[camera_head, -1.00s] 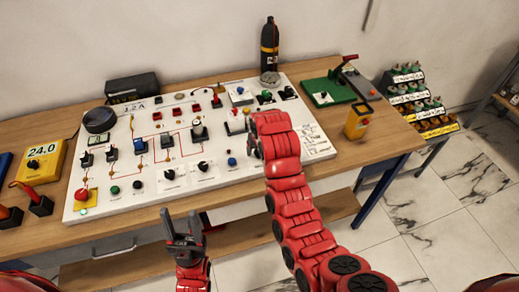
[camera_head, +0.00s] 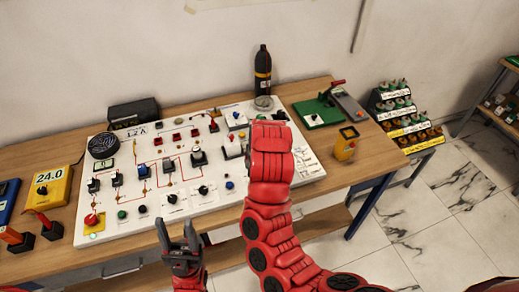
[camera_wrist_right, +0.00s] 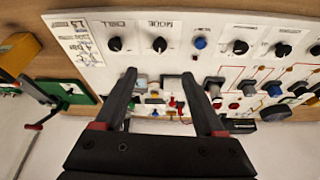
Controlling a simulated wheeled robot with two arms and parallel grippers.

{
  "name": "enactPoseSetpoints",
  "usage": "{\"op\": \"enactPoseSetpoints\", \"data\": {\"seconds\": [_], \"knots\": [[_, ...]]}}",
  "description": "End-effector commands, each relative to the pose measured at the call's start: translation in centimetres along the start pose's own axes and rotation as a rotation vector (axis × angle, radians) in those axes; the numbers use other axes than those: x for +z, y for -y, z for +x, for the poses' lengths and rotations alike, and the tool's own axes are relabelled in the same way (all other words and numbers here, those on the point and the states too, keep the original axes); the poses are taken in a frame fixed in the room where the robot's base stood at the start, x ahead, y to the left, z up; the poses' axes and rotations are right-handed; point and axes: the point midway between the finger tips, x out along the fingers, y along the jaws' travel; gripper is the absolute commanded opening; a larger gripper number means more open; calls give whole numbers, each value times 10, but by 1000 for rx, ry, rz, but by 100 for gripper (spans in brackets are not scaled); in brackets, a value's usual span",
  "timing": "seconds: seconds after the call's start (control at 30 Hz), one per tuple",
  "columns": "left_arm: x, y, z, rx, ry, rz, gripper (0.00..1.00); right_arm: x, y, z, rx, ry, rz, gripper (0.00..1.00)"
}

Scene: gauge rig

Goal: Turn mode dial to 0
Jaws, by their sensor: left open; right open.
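The mode dial (camera_wrist_right: 160,44) is a round black knob on a white plate labelled MODE, upside down in the right wrist view. Its setting is too small to read. In the head view my right arm hides it. My right gripper (camera_wrist_right: 160,76) is open and empty, its two fingers apart below the dial in the wrist picture, not touching it. In the head view that gripper is hidden behind the red arm. My left gripper (camera_head: 174,226) is open and empty in front of the bench's front edge.
The white board (camera_head: 135,232) carries several switches and knobs. A yellow meter (camera_head: 48,187) stands left; a black bottle (camera_head: 262,75), green device (camera_head: 318,112) and yellow box (camera_head: 345,145) stand at the right.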

Motion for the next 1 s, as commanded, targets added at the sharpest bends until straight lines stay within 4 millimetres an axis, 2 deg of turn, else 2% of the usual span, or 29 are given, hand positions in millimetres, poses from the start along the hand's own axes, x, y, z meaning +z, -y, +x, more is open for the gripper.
{"op": "enactPoseSetpoints", "data": {"seconds": [0.03, 0.2, 0.77, 0.87, 1.0], "knots": [[-1, 0, 4, 0, 0, 0, 54, -1, 1, -8, -3, -2, 0, 72], [-1, 0, 9, 0, 0, 0, 54, 0, 0, -20, -1, -2, 1, 72], [-1, 0, 9, 0, 0, 0, 54, 0, 0, -22, 0, -1, 0, 72], [-1, 0, 7, 0, 1, 0, 54, -2, -2, -18, 8, -16, 1, 72], [0, 0, -2, 0, 0, 0, 54, -20, -20, 5, 65, -138, 3, 72]]}}
